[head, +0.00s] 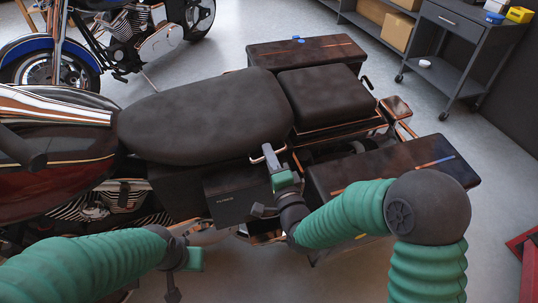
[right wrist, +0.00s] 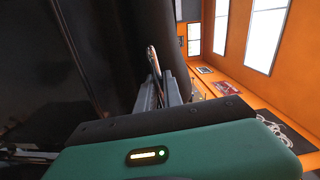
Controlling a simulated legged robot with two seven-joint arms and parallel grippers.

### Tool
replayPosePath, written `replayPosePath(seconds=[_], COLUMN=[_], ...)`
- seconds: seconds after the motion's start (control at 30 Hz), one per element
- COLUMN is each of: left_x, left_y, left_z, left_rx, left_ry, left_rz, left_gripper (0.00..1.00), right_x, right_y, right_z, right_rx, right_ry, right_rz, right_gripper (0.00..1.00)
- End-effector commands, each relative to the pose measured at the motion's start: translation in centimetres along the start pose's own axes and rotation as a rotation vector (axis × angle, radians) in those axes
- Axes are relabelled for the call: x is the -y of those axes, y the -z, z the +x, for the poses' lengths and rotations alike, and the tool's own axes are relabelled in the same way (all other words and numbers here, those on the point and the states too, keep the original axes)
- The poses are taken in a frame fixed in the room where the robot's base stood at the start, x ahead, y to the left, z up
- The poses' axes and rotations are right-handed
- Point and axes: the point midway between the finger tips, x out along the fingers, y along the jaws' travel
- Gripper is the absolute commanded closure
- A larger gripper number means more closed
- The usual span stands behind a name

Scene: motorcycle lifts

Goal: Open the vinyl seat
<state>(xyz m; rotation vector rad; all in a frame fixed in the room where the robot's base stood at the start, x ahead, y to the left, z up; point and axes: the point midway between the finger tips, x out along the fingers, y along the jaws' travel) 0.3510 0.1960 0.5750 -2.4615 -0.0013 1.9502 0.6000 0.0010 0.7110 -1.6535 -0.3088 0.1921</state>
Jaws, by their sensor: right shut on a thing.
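The long dark vinyl seat (head: 205,115) lies flat on the motorcycle in the middle of the head view, between the tank and the rear pad. A small pale metal handle (head: 268,151) sticks out at its near right edge. My right gripper (head: 274,166) is at that handle, its fingers closed on it. In the right wrist view the fingers (right wrist: 166,92) meet around the bright metal handle (right wrist: 153,58), with a dark surface behind. My left gripper (head: 184,268) hangs low by the near side of the motorcycle, apart from the seat; its fingers are hard to make out.
A separate rear pad (head: 325,93) sits behind the seat, with a near saddlebag (head: 395,172) and a far saddlebag (head: 300,50). The dark red tank (head: 55,150) is at left. A grey cart (head: 455,45) and another motorcycle (head: 110,35) stand farther back.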

Motion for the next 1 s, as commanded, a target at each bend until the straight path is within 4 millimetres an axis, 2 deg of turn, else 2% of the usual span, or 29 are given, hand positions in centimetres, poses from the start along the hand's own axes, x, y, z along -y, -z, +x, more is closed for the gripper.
replayPosePath(seconds=[0.8,1.0], left_x=[0.0,0.0], left_y=[-0.02,0.12], left_z=[0.06,-0.49], left_rx=[0.0,0.0], left_ry=[0.0,0.0], left_rz=[0.0,0.0], left_gripper=[0.64,0.64], right_x=[-0.56,0.22], right_y=[-0.53,-0.27], right_z=[-0.21,0.3], right_rx=[0.013,0.012], right_ry=[-0.014,-0.013], right_rz=[0.002,-0.013], right_gripper=[1.0,1.0])
